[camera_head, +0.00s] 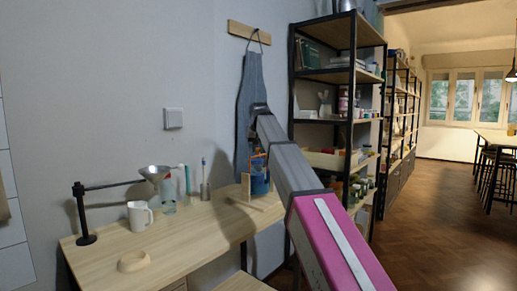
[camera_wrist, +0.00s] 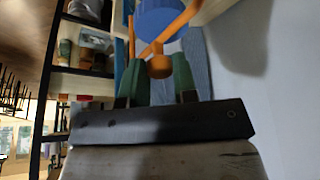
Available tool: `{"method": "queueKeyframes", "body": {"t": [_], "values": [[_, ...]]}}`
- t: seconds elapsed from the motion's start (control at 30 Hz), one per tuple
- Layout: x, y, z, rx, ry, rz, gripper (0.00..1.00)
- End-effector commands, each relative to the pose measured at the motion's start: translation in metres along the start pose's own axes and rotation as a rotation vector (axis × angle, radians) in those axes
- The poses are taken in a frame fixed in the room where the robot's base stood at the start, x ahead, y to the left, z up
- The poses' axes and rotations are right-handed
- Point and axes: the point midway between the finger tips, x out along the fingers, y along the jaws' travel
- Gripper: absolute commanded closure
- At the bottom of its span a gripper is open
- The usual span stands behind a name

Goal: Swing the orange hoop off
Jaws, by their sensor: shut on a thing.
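The orange hoop (camera_head: 258,157) shows in the head view as a thin bar at the top of a blue container (camera_head: 260,184) in a light wooden stand (camera_head: 248,190), at the table's far right end. In the wrist view the orange hoop (camera_wrist: 172,32) crosses in front of the blue container (camera_wrist: 158,17) and has a round knob. My gripper (camera_wrist: 159,64) has its green fingers closed on either side of this knob. In the head view my arm covers part of this area, and the fingers cannot be made out.
The wooden table (camera_head: 185,232) holds a white mug (camera_head: 139,216), a funnel on a black stand (camera_head: 86,238), bottles and a wooden ring (camera_head: 133,261). A denim apron (camera_head: 246,90) hangs behind my arm. A tall shelf (camera_head: 339,76) stands right of it. The table's front middle is clear.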

Motion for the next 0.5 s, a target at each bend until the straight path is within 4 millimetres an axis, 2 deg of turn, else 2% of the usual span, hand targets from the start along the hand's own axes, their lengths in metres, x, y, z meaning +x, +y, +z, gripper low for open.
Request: {"method": "queueKeyframes", "body": {"t": [0.5], "values": [[0.0037,-0.0112,-0.0109,-0.001,0.008,-0.006,1.00]]}}
